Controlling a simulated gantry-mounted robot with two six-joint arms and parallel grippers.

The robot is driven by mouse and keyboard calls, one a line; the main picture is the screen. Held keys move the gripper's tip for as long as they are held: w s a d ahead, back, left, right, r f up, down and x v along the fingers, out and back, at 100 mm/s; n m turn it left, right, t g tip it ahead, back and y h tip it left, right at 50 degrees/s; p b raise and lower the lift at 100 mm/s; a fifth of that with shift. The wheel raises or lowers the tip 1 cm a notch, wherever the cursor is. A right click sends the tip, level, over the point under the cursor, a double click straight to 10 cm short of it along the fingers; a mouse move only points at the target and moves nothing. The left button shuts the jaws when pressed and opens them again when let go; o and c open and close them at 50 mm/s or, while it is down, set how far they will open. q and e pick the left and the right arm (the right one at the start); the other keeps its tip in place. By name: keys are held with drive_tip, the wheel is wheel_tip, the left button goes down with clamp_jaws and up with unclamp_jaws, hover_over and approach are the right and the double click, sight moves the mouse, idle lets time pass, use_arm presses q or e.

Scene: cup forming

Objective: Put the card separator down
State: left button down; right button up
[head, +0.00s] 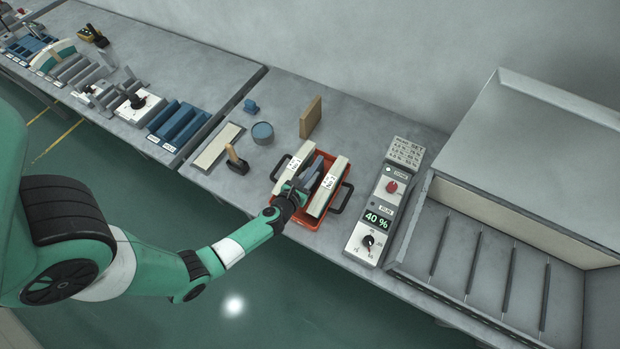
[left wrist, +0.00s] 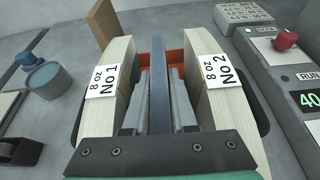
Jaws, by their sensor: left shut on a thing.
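The card separator is a thin upright blue plate (left wrist: 158,75). In the head view it shows as a blue-grey shape (head: 312,170) between two cream card stacks. My left gripper (left wrist: 158,105) is shut on it, one grey finger on each side. The stack labelled 8 oz No 1 (left wrist: 117,55) is to its left and the stack labelled 8 oz No 2 (left wrist: 205,48) to its right. They lie in a red-orange tray (head: 303,218) with dark handles. The separator's lower edge is hidden, so I cannot tell whether it touches the tray floor. My right gripper is not in view.
A control panel (head: 362,229) reading 40 % stands right of the tray. A tan upright block (head: 311,117), a blue round tin (head: 262,133) and a wooden-handled tool (head: 235,157) are behind and left. A large grey machine (head: 490,265) fills the right side.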

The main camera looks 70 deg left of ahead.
use_arm(q)
drive_tip(key=shift+r, duration=0.15)
drive_tip(key=shift+f, duration=0.2)
drive_tip(key=c, duration=0.7)
unclamp_jaws()
drive_tip(key=shift+r, duration=0.15)
drive_tip(key=shift+s+r, duration=0.1)
drive_tip(key=shift+r, duration=0.1)
drive_tip(key=p+v, duration=0.2)
drive_tip(key=v, duration=0.9)
drive_tip(key=shift+s+d, duration=0.25)
drive_tip(key=shift+s, duration=0.05)
